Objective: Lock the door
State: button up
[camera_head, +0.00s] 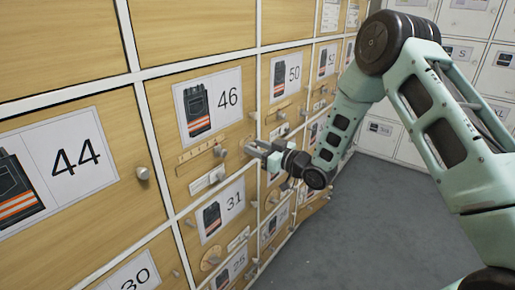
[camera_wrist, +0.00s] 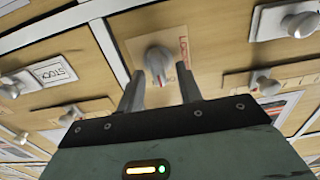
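A grey rotary lock knob (camera_wrist: 158,62) with a red mark on its lower edge sits on a pale plate (camera_wrist: 134,46) with red lettering in the wrist view. The lettering is partly cut and hard to read. My gripper (camera_wrist: 161,84) is open, its two fingers spread. Their tips are just short of the knob, one towards each side of it; I cannot tell whether they touch. In the head view my gripper (camera_head: 252,149) is close to the wooden locker front, at the lower right of door 46 (camera_head: 207,102). There the gripper hides the knob.
Other doors with number cards stand around, such as door 44 (camera_head: 60,160) and door 31 (camera_head: 222,210). Small round knobs (camera_head: 142,173) and label holders stick out near my gripper. A "STOCK" label (camera_wrist: 52,71) shows at left in the wrist view. The grey floor (camera_head: 350,225) is clear.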

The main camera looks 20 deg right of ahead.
jog(key=shift+c, duration=0.2)
grip_shut()
jog(key=shift+f+b, duration=0.1)
jog(key=shift+b, duration=0.25)
jog(key=n+b, duration=0.6)
jog(key=b, duration=0.1)
jog(key=n+b, duration=0.6)
jog(key=b, duration=0.1)
jog(key=f+n+b, duration=0.1)
jog(key=n+b, duration=0.4)
jog(key=b, duration=0.2)
jog(key=shift+s+a+n, duration=0.3)
jog(key=shift+a+n, duration=0.1)
